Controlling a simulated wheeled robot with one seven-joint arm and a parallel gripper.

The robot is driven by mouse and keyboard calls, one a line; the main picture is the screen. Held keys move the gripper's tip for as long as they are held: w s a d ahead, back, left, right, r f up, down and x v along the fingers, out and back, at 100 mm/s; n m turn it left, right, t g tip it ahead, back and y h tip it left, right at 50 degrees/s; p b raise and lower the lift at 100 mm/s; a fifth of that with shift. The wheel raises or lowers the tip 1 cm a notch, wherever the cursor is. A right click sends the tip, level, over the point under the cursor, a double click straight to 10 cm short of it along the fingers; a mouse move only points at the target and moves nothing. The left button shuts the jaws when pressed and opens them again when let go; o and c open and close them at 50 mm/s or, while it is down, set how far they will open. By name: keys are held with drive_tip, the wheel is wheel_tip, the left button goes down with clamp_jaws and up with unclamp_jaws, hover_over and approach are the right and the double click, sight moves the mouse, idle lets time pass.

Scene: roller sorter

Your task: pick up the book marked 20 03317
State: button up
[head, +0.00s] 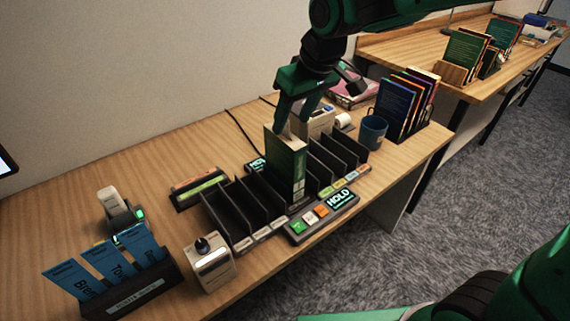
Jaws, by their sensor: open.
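A dark green book (286,165) with a pale page edge stands upright in the middle of the black slotted sorter (239,217). A small white label shows low on its spine; its number is too small to read. My gripper (291,122) points down from above, with its fingertips at the top edge of this book. The jaws are open, and I cannot tell whether they touch the book. Part of the book's top is hidden by the gripper. Several other books (397,103) stand at the right end of the desk, their marks unreadable.
A HOLD panel (322,217) with coloured buttons sits at the sorter's front. A blue mug (372,132) is to its right. Blue cards (109,264) stand in a holder at front left, beside a white device (210,263). A second desk with books is at upper right.

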sight(285, 138)
drive_tip(key=shift+x, duration=4.3)
drive_tip(key=shift+w+r, duration=0.1)
clamp_jaws()
